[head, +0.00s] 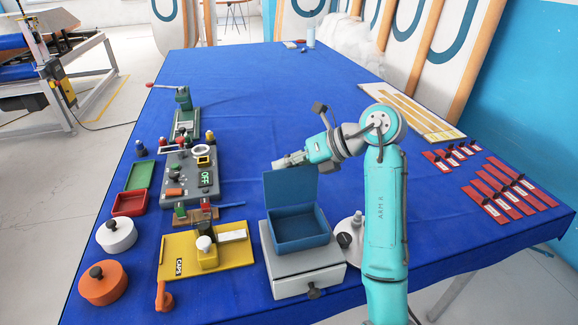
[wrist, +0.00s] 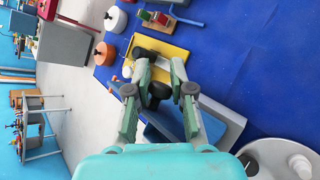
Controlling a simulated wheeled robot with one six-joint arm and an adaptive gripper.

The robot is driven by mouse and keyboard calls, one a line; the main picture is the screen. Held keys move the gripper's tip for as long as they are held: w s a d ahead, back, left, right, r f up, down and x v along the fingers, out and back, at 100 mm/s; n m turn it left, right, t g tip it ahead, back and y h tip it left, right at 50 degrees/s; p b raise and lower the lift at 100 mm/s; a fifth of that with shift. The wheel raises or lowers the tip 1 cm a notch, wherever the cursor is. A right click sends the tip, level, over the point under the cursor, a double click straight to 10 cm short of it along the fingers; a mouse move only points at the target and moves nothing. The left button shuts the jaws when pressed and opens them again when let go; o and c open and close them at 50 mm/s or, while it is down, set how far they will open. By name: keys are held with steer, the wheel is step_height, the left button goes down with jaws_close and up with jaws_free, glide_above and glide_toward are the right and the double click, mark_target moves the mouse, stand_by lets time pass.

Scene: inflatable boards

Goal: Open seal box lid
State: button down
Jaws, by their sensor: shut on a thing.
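The blue seal box (head: 302,244) sits on a light grey drawer unit (head: 316,280) near the table's front edge. Its blue lid (head: 290,192) stands about upright at the box's back edge, so the inside is exposed and looks empty. My gripper (head: 282,162) is at the lid's top edge, reaching in from the right. In the wrist view, a black knob (wrist: 159,91) lies between the fingers of my gripper (wrist: 161,66). The gripper is shut on the lid, apparently by this knob; exact finger contact is hard to see.
A yellow board (head: 212,262) with a white block lies left of the box. Orange (head: 104,286) and white (head: 117,238) round lidded pots stand at the left edge. A grey control panel (head: 190,172) is behind. Red labelled strips (head: 510,190) lie right. The blue table's middle is clear.

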steer(key=shift+d+f, duration=0.25)
steer(key=shift+f, duration=0.25)
steer(key=c, duration=1)
jaws_free()
steer(key=shift+w+d, duration=0.1)
steer(key=shift+c, duration=0.2)
steer(key=shift+r, duration=0.3)
steer(key=shift+v, duration=3.6)
